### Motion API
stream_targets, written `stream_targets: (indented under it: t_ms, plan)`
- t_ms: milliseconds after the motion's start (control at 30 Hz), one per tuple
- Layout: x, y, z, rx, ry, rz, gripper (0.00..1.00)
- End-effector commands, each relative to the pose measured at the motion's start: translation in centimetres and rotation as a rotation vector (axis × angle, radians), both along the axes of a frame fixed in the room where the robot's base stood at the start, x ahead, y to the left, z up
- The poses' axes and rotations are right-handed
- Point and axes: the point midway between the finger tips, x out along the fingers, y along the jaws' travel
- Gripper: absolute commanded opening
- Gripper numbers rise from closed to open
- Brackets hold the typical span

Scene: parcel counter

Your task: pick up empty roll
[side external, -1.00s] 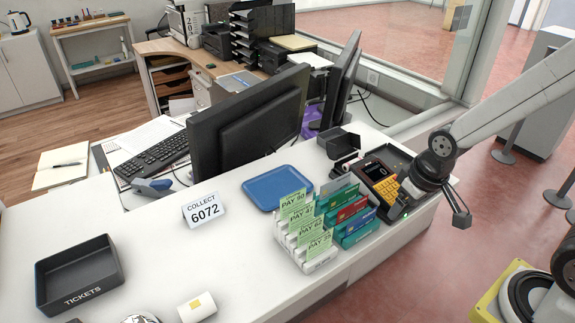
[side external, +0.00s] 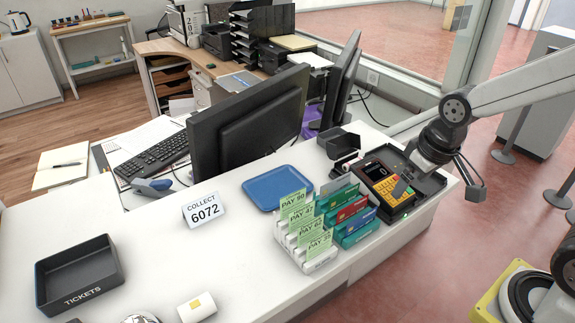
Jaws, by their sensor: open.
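I cannot make out an empty roll for certain. The card terminal (side external: 378,172), with a yellow keypad and small dark screen, sits at the counter's right end. A dark open bay (side external: 388,152) lies beside its screen, and my gripper hides part of this area. My gripper (side external: 440,189) is open over the terminal's right side, with one finger near the keypad and the other beyond the counter edge. I see nothing between the fingers.
A rack of green slips and coloured cards (side external: 318,240) stands left of the terminal. A blue tray (side external: 277,187), a COLLECT 6072 sign (side external: 204,208), a black TICKETS tray (side external: 80,295) and a monitor (side external: 250,120) are farther left. The counter's front middle is clear.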

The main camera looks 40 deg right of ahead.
Motion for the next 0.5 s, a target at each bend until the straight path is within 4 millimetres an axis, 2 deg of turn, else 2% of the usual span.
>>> stream_targets:
  t_ms: [100,400,500]
  plan:
    - [0.1,0.0,1.5,0.0,-0.004,0.0,1.0]
    - [0.0,0.0,4.4,0.0,-0.002,0.0,1.0]
    - [0.6,-0.1,4.6,-0.001,0.008,0.0,1.0]
